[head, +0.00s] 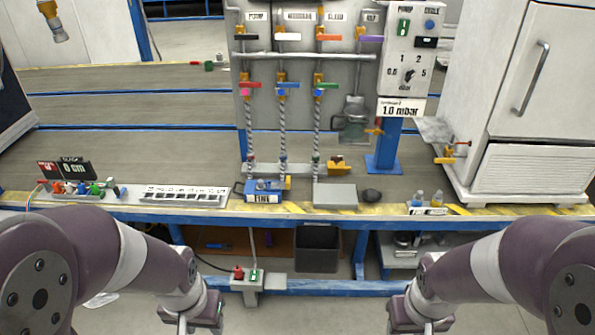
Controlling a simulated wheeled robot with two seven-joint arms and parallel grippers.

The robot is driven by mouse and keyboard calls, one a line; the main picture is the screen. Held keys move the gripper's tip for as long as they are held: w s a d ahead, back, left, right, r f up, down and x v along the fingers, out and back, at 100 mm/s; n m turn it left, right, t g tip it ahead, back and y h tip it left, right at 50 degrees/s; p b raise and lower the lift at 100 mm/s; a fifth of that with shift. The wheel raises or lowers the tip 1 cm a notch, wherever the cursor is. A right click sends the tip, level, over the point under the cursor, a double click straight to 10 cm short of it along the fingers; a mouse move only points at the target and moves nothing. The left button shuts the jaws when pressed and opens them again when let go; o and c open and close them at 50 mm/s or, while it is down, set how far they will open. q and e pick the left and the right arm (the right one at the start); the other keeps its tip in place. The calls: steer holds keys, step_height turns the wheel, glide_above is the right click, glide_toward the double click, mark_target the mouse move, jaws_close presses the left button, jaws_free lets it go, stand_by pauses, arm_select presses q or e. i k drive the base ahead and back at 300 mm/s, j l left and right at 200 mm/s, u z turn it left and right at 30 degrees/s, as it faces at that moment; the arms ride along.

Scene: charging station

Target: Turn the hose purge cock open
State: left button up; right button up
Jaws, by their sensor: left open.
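A grey valve panel (305,65) stands on the far side of the bench. Its upper row has lever cocks with a black (245,37), a white (288,37), an orange-red (330,37) and a purple handle (370,38). Below are cocks with red (250,85), blue (288,85) and green handles (326,86), with braided hoses (282,130) hanging beneath. The labels are too small to tell which is the hose purge cock. My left gripper (197,322) is open, low in front of the bench, apart from the panel. My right gripper (424,325) is low at right; its jaws are unclear.
A control box (411,50) with a 1.0 mbar sign (401,108) stands right of the panel. A white cabinet (535,95) is at the right. A blue device (265,188), a grey block (335,196) and a white strip (184,195) lie near the bench's front edge.

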mark_target(336, 159)
steer(key=i+l+z, duration=0.1)
steer(key=i+l, duration=0.25)
steer(key=i+l+z, duration=0.1)
steer(key=i+l, duration=0.25)
steer(key=i, duration=0.15)
steer(key=i+l, duration=0.25)
steer(key=i, duration=0.2)
steer(key=i+l+z, duration=0.15)
steer(key=i+l, duration=0.15)
steer(key=i, duration=0.15)
steer(key=i+l+z, duration=0.1)
steer(key=i+l, duration=0.15)
steer(key=i, duration=0.2)
